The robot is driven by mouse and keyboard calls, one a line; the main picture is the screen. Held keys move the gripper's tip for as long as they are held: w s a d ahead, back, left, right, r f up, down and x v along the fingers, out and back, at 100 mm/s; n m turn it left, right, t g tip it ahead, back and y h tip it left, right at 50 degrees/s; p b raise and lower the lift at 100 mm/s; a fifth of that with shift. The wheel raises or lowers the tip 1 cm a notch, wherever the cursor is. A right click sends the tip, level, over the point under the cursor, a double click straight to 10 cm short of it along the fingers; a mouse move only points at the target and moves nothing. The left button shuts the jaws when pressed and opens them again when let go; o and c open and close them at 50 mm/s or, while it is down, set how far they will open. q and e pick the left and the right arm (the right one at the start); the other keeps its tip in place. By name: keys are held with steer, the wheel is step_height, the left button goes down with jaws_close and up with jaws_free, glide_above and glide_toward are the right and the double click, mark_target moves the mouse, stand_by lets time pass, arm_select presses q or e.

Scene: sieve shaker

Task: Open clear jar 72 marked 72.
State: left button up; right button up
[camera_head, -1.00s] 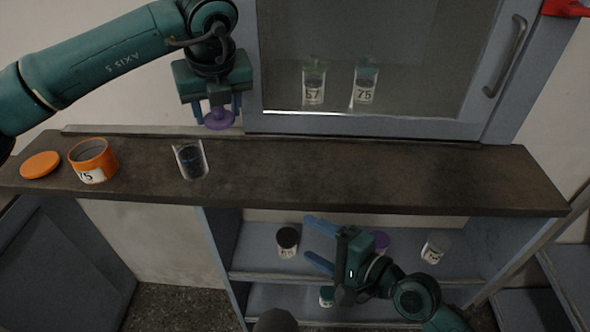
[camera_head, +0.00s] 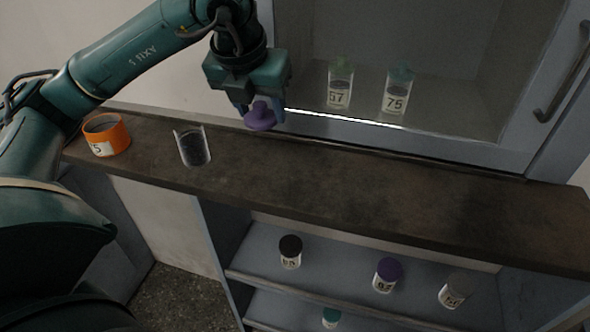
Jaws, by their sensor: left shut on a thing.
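A clear jar (camera_head: 193,149) with dark contents stands upright and open-topped on the dark counter. No number on it can be read from here. My left gripper (camera_head: 259,108) is shut on a purple lid (camera_head: 260,119), held to the right of the clear jar, toward the back of the counter. The lid is apart from the jar. My right gripper is out of view.
An open orange jar (camera_head: 106,136) stands left on the counter (camera_head: 350,183), beside my left arm. Behind the cabinet glass stand jars 57 (camera_head: 339,98) and 75 (camera_head: 396,103). Several lidded jars, including a purple-lidded one (camera_head: 386,275), stand on shelves below. The counter's right is clear.

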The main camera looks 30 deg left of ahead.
arm_select(q)
glide_above(267, 166)
steer(key=s, duration=0.2)
steer(key=f, duration=0.5)
steer(key=shift+w+d+f, duration=0.15)
steer(key=shift+w+f, duration=0.05)
steer(key=shift+f, duration=0.1)
steer(key=shift+f+b, duration=0.35)
steer(key=shift+f, duration=1.85)
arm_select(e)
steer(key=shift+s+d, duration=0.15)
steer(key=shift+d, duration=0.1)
arm_select(q)
steer(key=shift+f+b, duration=0.2)
steer(key=shift+b, duration=0.1)
steer(key=o, duration=1.1)
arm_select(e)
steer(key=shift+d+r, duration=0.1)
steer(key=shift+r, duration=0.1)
arm_select(q)
steer(key=shift+r, duration=0.15)
